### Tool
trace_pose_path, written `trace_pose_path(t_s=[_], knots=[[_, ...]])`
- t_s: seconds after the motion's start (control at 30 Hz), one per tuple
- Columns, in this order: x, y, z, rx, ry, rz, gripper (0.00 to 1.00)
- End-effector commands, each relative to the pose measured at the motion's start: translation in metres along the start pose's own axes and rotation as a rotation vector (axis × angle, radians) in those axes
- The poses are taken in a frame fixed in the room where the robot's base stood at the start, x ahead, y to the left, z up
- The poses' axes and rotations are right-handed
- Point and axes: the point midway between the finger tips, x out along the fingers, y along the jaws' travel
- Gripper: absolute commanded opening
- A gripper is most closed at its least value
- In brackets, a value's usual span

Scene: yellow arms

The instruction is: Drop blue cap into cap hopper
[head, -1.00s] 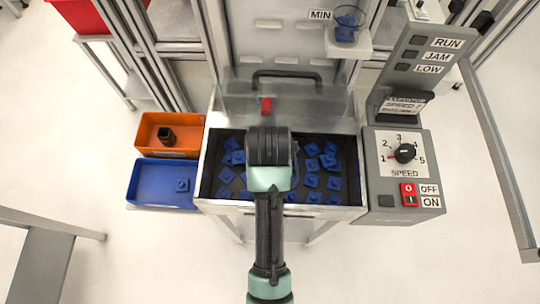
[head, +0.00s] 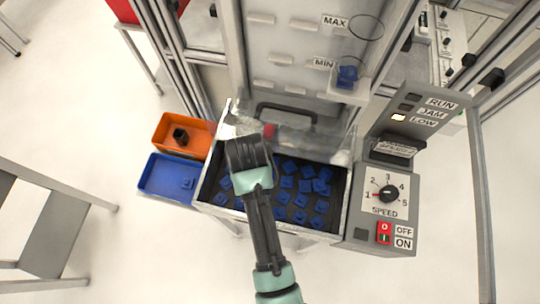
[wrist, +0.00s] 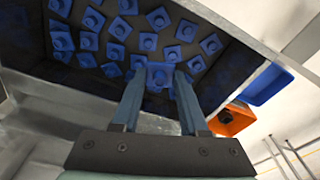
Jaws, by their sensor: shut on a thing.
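My gripper (wrist: 158,76) is shut on a blue cap (wrist: 158,72), held between its fingertips over a dark-lined metal tray (head: 338,195). The tray holds several loose blue caps (head: 288,167), also seen in the wrist view (wrist: 150,41). In the head view my wrist hides the fingers and the held cap. Behind the tray, a clear hopper with a dark ring rim (head: 350,27) stands by the MAX and MIN marks. A few blue caps (head: 347,75) lie at its bottom, near MIN. No label names it the cap hopper.
A red piece (head: 269,130) sits behind my wrist. Metal posts flank the machine.

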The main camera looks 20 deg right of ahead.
Motion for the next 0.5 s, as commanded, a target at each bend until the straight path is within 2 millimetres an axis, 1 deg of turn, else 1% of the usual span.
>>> trace_pose_path(t_s=[0.03,0.1,0.3,0.5], knots=[[-0.021,0.009,-0.001,0.041,-0.005,0.006,0.00],[-0.030,0.020,-0.001,0.097,-0.005,0.013,0.00],[-0.049,0.048,0.002,0.237,-0.003,0.031,0.00],[-0.055,0.063,0.006,0.319,0.000,0.042,0.00]])
